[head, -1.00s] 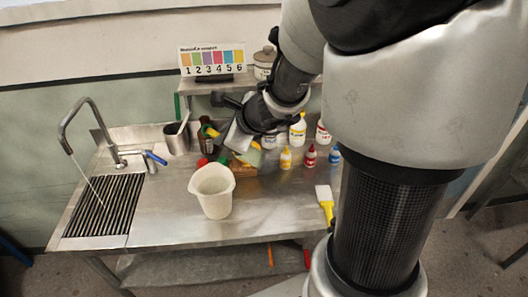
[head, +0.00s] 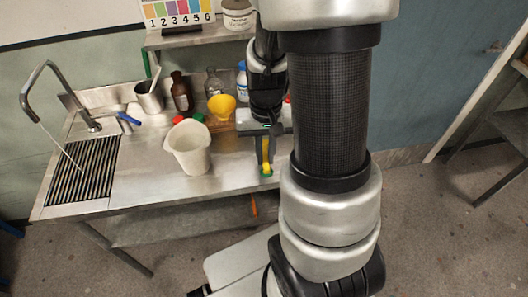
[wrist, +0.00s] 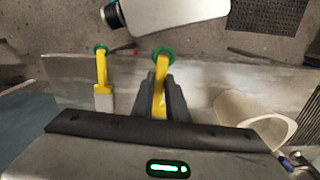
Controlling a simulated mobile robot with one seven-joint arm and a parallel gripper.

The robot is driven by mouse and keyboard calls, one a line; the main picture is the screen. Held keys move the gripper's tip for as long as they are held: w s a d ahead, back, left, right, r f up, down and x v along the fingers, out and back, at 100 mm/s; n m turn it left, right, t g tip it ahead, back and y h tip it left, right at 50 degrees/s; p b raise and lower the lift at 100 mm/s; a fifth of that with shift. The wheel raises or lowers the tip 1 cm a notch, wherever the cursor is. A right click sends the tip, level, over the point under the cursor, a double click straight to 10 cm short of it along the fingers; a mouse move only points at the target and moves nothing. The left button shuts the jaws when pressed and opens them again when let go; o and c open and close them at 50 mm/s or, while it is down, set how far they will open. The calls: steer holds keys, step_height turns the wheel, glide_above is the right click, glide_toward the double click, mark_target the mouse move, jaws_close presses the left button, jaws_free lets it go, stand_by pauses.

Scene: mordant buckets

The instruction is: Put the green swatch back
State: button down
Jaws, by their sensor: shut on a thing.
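My gripper (head: 264,157) points down over the front part of the steel table, right of the white bucket (head: 189,147). It is shut on a yellow-handled tool (wrist: 161,88) with a green ring at its end. The fingers hide much of this tool, and its other end does not show. A second tool, a yellow brush (wrist: 103,80) with pale bristles and a green ring, lies beside it in the wrist view. A colour chart (head: 178,8) numbered 1 to 6 stands on the shelf. I cannot make out a separate loose green swatch.
A sink grate (head: 78,172) and tap (head: 50,85) are at the left. A yellow funnel (head: 222,105), a brown bottle (head: 180,93) and a metal pot (head: 149,97) stand at the back. Bare tabletop (head: 140,180) lies left of the bucket.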

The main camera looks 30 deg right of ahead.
step_height(320, 180, down, 9)
steer(key=b, duration=0.7)
steer(key=c, duration=1.7)
jaws_free()
steer(key=shift+o, duration=0.2)
step_height(320, 180, up, 18)
steer(key=p, duration=0.2)
steer(key=shift+f, duration=0.25)
steer(key=shift+w+p, duration=0.1)
steer(key=shift+p, duration=0.2)
step_height(320, 180, up, 9)
steer(key=n+t+p, duration=0.2)
steer(key=t, duration=0.1)
glide_above(265, 181)
steer(key=s+a, duration=0.3)
steer(key=a, duration=0.2)
steer(key=s+a+r+n+t+p, duration=0.2)
steer(key=s+a+r, duration=0.1)
steer(key=s+r, duration=0.1)
steer(key=shift+a+r+t, duration=0.35)
steer(key=shift+r+t, duration=0.05)
steer(key=shift+r, duration=0.15)
